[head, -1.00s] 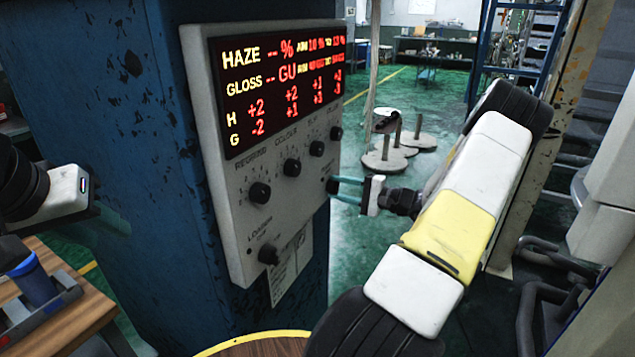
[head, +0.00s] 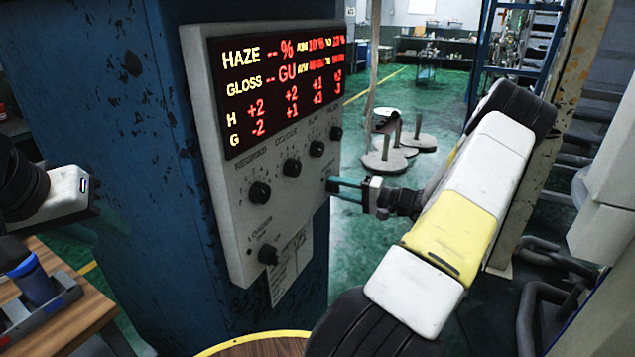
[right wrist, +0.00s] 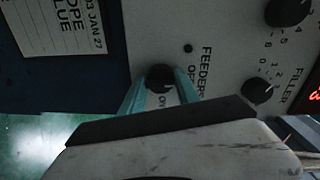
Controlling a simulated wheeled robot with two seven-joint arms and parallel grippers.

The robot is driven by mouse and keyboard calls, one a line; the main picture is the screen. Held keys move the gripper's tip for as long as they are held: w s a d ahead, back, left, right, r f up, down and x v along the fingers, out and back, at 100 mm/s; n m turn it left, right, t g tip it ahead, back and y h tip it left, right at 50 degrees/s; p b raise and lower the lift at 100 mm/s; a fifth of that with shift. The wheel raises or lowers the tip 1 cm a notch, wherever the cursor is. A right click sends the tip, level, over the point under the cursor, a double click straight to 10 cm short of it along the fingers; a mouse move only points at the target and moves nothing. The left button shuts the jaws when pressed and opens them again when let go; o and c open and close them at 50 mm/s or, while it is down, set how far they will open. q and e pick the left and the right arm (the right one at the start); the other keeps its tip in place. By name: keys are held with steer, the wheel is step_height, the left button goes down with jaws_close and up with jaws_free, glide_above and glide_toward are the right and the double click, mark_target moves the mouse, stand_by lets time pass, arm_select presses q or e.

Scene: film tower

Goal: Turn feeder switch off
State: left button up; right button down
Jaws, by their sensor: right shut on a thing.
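The feeder switch is a black rotary knob (right wrist: 160,77) beside the FEEDERS lettering in the right wrist view. The teal fingers of my right gripper (right wrist: 160,92) are on either side of the knob and shut on it. In the head view my right gripper (head: 331,185) reaches the right edge of the grey control panel (head: 225,205), and its fingers cover the switch there. The fingers appear nearly in one line from the head. My left gripper (head: 84,192) is at the far left, away from the panel; its fingers are not clear.
Other black knobs (head: 260,193) line the panel below its red display (head: 275,90). Another knob (head: 268,255) sits low on it. The panel is on a blue column (head: 165,200). A wooden table (head: 60,320) is at lower left. Weight stands (head: 385,160) are behind.

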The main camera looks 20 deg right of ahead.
steer(key=shift+r, duration=0.15)
steer(key=c, duration=0.9)
jaws_free()
steer(key=v, duration=0.8)
